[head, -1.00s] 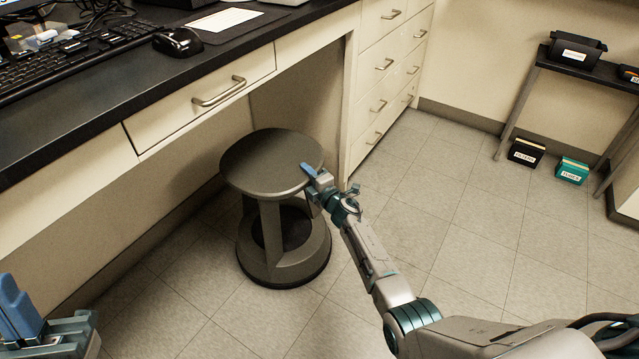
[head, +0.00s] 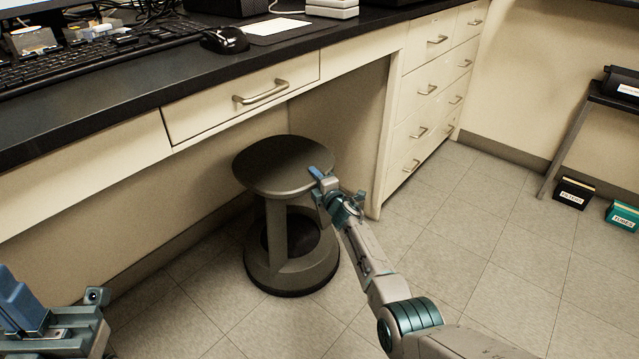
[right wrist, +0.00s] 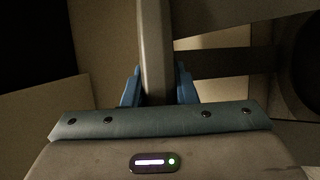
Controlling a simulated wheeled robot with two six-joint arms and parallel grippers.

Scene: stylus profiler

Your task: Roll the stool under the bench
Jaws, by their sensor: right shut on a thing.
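The grey stool (head: 284,163) stands upright on the floor at the knee opening of the bench (head: 130,84), with the back of its seat close to the drawer front and its round base on the tiles. My right gripper (head: 318,177) is shut on the right edge of the stool seat. In the right wrist view the seat rim (right wrist: 155,50) runs between the two blue fingers. My left gripper (head: 45,320) is at the lower left, apart from the stool; its fingertips' gap is not clear.
A drawer with a handle (head: 260,92) overhangs the opening. A drawer cabinet (head: 425,95) bounds the opening on the right. A keyboard (head: 90,55) and mouse (head: 225,40) lie on the bench. Labelled boxes (head: 574,192) sit on the floor at right; the floor between is clear.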

